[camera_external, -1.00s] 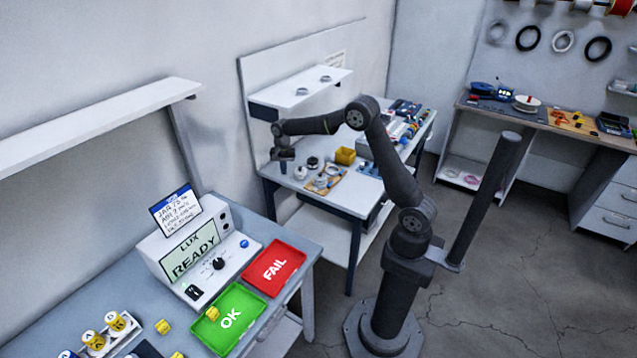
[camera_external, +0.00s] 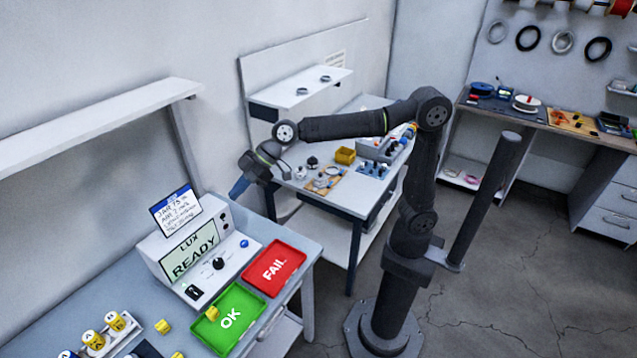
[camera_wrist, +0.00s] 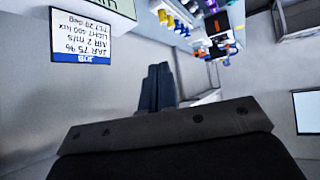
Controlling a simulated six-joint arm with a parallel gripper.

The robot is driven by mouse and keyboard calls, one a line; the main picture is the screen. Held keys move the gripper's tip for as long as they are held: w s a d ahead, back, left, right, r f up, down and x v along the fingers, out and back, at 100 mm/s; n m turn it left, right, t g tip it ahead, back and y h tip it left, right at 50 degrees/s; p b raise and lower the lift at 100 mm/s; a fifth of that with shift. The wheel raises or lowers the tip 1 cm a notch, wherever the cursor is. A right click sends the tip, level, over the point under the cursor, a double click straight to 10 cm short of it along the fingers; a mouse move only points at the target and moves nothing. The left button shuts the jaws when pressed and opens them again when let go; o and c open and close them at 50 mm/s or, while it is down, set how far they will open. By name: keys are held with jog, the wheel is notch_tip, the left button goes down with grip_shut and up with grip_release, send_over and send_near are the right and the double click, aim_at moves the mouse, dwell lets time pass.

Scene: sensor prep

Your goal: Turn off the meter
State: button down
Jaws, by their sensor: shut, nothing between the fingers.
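The meter (camera_external: 247,262) is a white sloped box on the near bench, its screen (camera_external: 188,253) reading LUX READY. On its front are a black rocker switch (camera_external: 194,292), a black knob (camera_external: 218,264) and a blue button (camera_external: 244,244). The rocker's position is too small to tell. My gripper (camera_external: 236,191) is in the air behind and above the meter, right of the job card, apart from both. Its fingers (camera_wrist: 158,85) are together and empty in the wrist view. There, only an edge of the meter screen (camera_wrist: 115,8) shows, upside down.
The job card (camera_external: 175,210) stands above the screen; it also shows in the wrist view (camera_wrist: 82,38). A green OK tray (camera_external: 245,335) holding a yellow piece and a red FAIL tray (camera_external: 292,259) lie before the meter. A shelf (camera_external: 100,120) overhangs the bench at left.

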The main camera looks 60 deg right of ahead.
jog(key=s+a+r+n+y, duration=0.2)
jog(key=s+a+r+n, duration=0.1)
jog(key=s+a+n, duration=0.35)
jog(key=w+a+f+g+h, duration=0.1)
jog(key=w+f, duration=0.7)
jog(key=f, duration=0.4)
jog(key=w+a+f+g, duration=0.2)
jog(key=w+f, duration=0.7)
jog(key=f, duration=0.3)
jog(key=shift+a+f+m+h, duration=0.2)
jog(key=shift+m+h, duration=0.2)
jog(key=shift+m, duration=0.05)
jog(key=shift+s, duration=0.1)
